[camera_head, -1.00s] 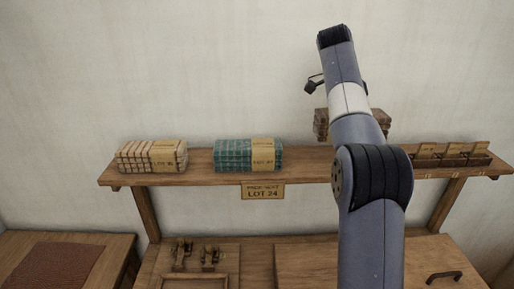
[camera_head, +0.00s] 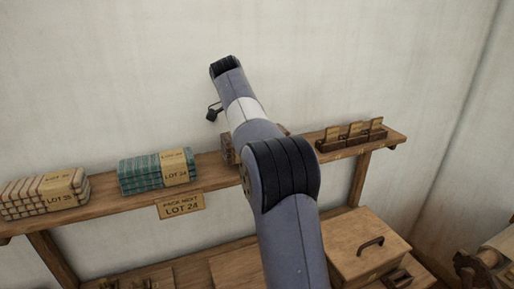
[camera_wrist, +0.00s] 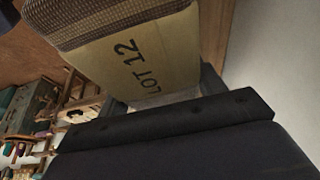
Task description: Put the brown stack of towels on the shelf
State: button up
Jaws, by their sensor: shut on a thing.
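The brown stack of towels (camera_head: 228,149) is mostly hidden behind my arm in the head view; only its edges show, over the shelf (camera_head: 208,172). In the wrist view the brown woven stack (camera_wrist: 95,18) fills the top, with a tan paper band marked LOT 12. My gripper (camera_wrist: 165,99) is shut on the stack at its banded part. My gripper is hidden by the arm in the head view. I cannot tell whether the stack's underside touches the shelf.
On the shelf, left of the brown stack, are a teal stack (camera_head: 138,174) and a cream stack (camera_head: 28,200). A wooden card rack (camera_head: 352,134) stands at the right end. A "pack next LOT 24" sign (camera_head: 181,206) hangs in front. A wooden box (camera_head: 345,235) is below.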

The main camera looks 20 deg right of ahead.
jog(key=shift+f, duration=1.1)
jog(key=o, duration=1.2)
jog(key=shift+f, duration=0.15)
jog(key=shift+c, duration=0.2)
jog(key=p+v, duration=0.3)
jog(key=v, duration=0.8)
jog(key=shift+a+r+p, duration=0.25)
jog(key=shift+r+p, duration=0.35)
jog(key=shift+f, duration=0.1)
